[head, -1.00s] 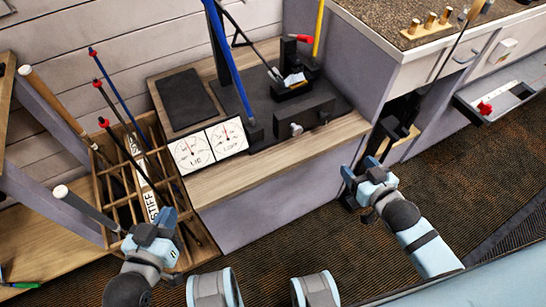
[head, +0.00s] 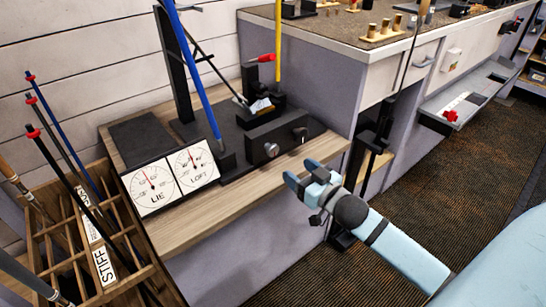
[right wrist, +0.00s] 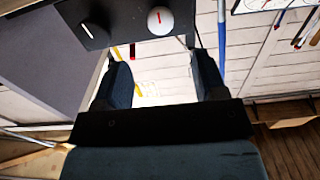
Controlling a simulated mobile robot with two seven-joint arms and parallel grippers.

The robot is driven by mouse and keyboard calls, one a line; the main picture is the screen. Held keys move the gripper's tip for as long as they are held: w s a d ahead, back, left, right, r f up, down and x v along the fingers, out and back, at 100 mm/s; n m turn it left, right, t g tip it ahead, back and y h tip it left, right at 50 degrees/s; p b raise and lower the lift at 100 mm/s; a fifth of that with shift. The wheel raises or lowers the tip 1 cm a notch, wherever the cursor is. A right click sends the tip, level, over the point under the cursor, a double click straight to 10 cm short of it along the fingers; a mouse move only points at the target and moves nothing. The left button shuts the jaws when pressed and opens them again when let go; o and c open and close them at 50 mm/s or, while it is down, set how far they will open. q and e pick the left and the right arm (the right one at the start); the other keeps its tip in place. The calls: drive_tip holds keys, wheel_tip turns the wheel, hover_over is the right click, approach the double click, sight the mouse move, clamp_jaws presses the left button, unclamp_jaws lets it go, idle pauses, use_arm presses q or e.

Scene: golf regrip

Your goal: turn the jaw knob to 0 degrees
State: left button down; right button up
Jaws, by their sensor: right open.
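The bending machine's black block (head: 286,137) stands on the bench with two knobs on its front face. One is a pale round knob (head: 271,150) and the other a dark knob (head: 300,134). I cannot read which is the jaw knob. In the right wrist view the pale knob (right wrist: 160,20) bears a red mark, and the black knob (right wrist: 95,31) sits beside it. My right gripper (head: 300,171) is open and empty, in front of and below the knobs, touching neither. It also shows in the right wrist view (right wrist: 164,78). My left gripper is out of view.
LIE (head: 152,187) and LOFT (head: 192,167) dials stand left of the knobs. A blue shaft (head: 195,75) and a yellow shaft (head: 278,45) rise from the machine. A red-handled lever (head: 262,58) is behind the block. A wooden club rack (head: 130,235) stands left.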

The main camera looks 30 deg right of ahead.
sight(275, 152)
drive_tip(key=w+b, duration=0.1)
drive_tip(key=w, duration=0.5)
drive_tip(key=w+b, duration=0.1)
drive_tip(key=w, duration=0.2)
drive_tip(key=shift+a+f+b, duration=0.15)
drive_tip(key=shift+a+b, duration=0.15)
drive_tip(key=shift+a, duration=0.05)
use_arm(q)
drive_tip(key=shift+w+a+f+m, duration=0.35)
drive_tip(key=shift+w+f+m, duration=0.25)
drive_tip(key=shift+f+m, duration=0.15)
use_arm(e)
drive_tip(key=shift+w+a, duration=0.1)
drive_tip(key=shift+w, duration=0.45)
drive_tip(key=shift+c, duration=0.5)
